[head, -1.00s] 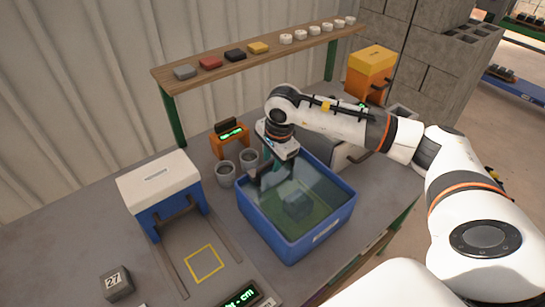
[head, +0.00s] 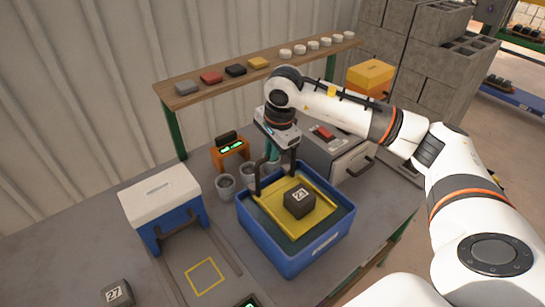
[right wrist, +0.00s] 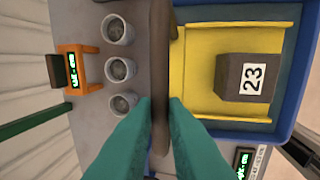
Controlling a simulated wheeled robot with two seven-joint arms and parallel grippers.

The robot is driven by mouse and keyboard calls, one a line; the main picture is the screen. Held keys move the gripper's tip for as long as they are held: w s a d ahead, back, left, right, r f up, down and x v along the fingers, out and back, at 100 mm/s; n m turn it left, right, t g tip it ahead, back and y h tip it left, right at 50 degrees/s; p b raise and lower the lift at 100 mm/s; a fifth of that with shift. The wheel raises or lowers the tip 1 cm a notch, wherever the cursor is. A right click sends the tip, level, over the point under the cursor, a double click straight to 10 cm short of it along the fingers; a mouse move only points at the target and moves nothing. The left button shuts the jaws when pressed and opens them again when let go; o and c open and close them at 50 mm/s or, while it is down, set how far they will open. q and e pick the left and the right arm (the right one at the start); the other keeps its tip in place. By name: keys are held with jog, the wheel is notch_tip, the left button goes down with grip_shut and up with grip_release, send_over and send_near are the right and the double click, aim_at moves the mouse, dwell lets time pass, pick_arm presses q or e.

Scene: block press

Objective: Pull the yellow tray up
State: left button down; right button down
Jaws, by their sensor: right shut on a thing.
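The yellow tray (head: 274,216) shows in the blue bin (head: 285,258), raised to about the level of the rim. A dark grey block (head: 299,202) sits on it. In the right wrist view the tray (right wrist: 215,106) lies right of my fingers, and the block (right wrist: 248,77) reads 23. A dark handle (head: 262,175) rises from the tray's back edge. My right gripper (head: 272,152) is shut on the handle's bar; its teal fingers (right wrist: 160,125) sit on both sides of the bar in the right wrist view. My left gripper is out of view.
Several grey cups (head: 226,186) and an orange display (head: 231,152) stand behind the bin. A white and blue press (head: 161,200) stands left, and a grey machine (head: 338,150) right. A block (head: 117,293) marked 27 lies front left.

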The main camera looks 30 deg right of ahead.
jog(key=c, duration=1.5)
grip_release()
jog(key=shift+f, duration=0.1)
jog(key=shift+o, duration=0.2)
notch_tip(320, 180, up, 12)
jog(key=s+b, duration=0.2)
jog(key=shift+s+b, duration=0.15)
jog(key=shift+b, duration=0.2)
jog(key=shift+d+f, duration=0.1)
jog(key=shift+f, duration=0.1)
